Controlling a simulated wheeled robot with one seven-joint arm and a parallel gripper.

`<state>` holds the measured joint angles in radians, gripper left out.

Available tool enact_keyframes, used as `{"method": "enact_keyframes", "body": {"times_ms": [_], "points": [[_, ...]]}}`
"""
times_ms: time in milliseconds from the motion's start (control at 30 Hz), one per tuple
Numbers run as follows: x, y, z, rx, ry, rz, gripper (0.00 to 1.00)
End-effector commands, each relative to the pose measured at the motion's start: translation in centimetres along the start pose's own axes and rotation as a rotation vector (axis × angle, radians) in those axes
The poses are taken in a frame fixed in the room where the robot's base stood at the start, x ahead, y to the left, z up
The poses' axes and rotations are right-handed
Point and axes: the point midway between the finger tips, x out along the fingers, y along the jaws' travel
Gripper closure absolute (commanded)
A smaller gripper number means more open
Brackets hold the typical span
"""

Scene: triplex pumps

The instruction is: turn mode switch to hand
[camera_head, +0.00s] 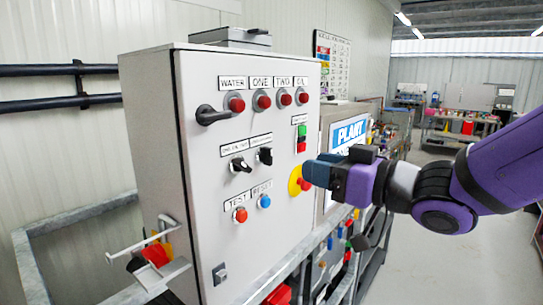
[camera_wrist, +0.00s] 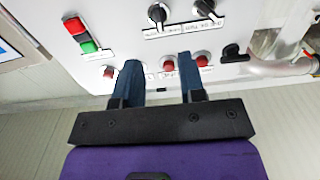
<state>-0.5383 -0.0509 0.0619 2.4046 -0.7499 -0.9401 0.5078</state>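Two black rotary switches sit on the front of a grey control cabinet (camera_head: 218,130). The left switch (camera_head: 241,165) and the right switch (camera_head: 265,156) each have a small label above, too blurred to tell which is the mode switch. Both also show at the top of the wrist view, as one knob (camera_wrist: 157,14) and another knob (camera_wrist: 206,8). My gripper (camera_head: 312,173) is right of the switches, in front of the cabinet's right edge. In the wrist view my gripper (camera_wrist: 160,66) has its fingers apart with nothing held between them.
A yellow-backed red emergency stop (camera_head: 296,181) is beside my fingers, partly hidden. Red lamps (camera_head: 263,102) line the top; a black handle (camera_head: 211,115) sticks out at left. Green and red buttons (camera_head: 301,138) are above the stop. TEST and RESET buttons (camera_head: 264,201) are below the switches.

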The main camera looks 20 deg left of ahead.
Motion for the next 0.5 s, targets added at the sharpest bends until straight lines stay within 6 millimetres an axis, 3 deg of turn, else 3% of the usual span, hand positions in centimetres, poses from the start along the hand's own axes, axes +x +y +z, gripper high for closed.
{"method": "enact_keyframes", "body": {"times_ms": [500], "points": [[8.1, 0.1, 0.1, 0.0, -0.002, 0.002, 0.63]]}}
